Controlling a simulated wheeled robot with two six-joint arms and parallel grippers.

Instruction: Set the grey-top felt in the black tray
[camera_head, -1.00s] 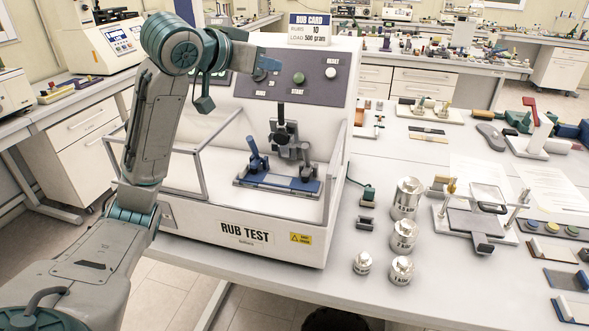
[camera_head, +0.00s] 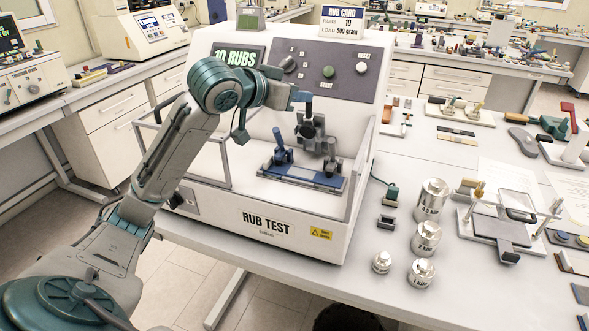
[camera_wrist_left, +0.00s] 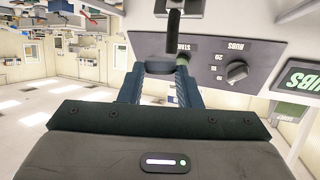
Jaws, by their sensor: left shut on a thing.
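My left gripper (camera_head: 300,96) is at the top of the upright black handle (camera_head: 309,106) of the rub machine's arm, and appears shut on it. In the left wrist view the fingers (camera_wrist_left: 162,68) close in at the end of this dark rod (camera_wrist_left: 173,22). Below, the rub head (camera_head: 318,140) stands over a blue plate (camera_head: 300,177) inside the machine. I cannot make out the grey-top felt; the underside of the rub head is hidden. Dark trays (camera_head: 572,240) lie at the right edge, but I cannot tell which is the black tray. My right gripper is out of view.
The rub machine (camera_head: 300,223) has clear side guards around its bay. Its display (camera_head: 238,57) reads 10 RUBS. Several metal weights (camera_head: 427,238) and a small dark holder (camera_head: 386,222) stand to its right. A white-based fixture (camera_head: 500,228) is farther right.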

